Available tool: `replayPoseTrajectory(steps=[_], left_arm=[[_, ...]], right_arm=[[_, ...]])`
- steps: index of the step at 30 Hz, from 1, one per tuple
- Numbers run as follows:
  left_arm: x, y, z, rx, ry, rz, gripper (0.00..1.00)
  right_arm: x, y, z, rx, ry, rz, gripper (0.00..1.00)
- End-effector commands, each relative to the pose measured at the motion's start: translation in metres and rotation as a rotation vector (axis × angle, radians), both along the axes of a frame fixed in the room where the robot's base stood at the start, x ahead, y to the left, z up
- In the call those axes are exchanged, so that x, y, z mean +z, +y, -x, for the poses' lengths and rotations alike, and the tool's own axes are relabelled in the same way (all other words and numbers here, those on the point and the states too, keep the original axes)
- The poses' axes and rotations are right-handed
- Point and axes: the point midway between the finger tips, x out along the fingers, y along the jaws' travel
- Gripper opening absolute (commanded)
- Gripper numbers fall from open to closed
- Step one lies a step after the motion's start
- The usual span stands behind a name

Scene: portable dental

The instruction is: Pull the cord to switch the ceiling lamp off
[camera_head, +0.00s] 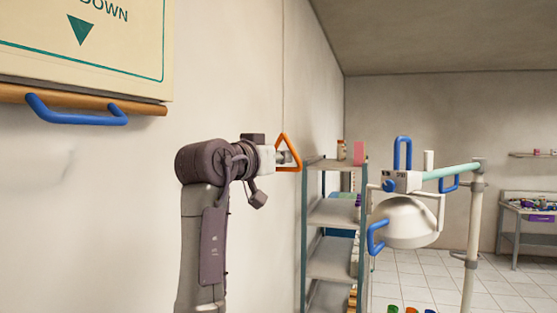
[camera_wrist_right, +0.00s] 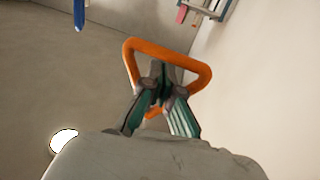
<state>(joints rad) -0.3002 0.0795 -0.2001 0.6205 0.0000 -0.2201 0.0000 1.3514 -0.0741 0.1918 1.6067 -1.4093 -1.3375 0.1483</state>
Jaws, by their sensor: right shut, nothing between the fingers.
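An orange triangular pull handle (camera_head: 293,150) hangs at the end of a thin cord (camera_head: 283,70) near the left wall. My right gripper (camera_head: 284,158) reaches it from the left, at the height of the triangle. In the right wrist view the handle (camera_wrist_right: 168,54) surrounds the tips of the gripper (camera_wrist_right: 161,84), which overlap its opening. The fingers are closed together with nothing between them. Whether they touch the handle's bars, I cannot tell. A bright white oval (camera_wrist_right: 64,141), seemingly a lit ceiling lamp, shows at the lower left there. My left gripper is out of view.
A shelf rack (camera_head: 330,212) stands beyond the handle. A white dental lamp head (camera_head: 408,222) with blue handles hangs on a stand (camera_head: 473,230) to the right. A board (camera_head: 85,45) with a blue handle (camera_head: 75,116) is on the left wall. Tiled floor shows at right.

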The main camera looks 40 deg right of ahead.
Motion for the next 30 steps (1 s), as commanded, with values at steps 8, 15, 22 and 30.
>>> replayPoseTrajectory(steps=[8,15,22,30], left_arm=[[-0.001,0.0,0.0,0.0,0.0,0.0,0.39],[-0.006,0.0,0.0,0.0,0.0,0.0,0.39],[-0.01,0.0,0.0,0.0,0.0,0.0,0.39],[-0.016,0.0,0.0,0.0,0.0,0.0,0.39]], right_arm=[[-0.002,0.0,0.0,0.0,0.0,0.0,0.0],[-0.008,0.0,0.0,0.0,0.0,0.0,0.0],[-0.014,0.0,0.0,0.0,0.0,0.0,0.0],[-0.021,0.0,0.0,0.0,0.0,-0.001,0.0]])
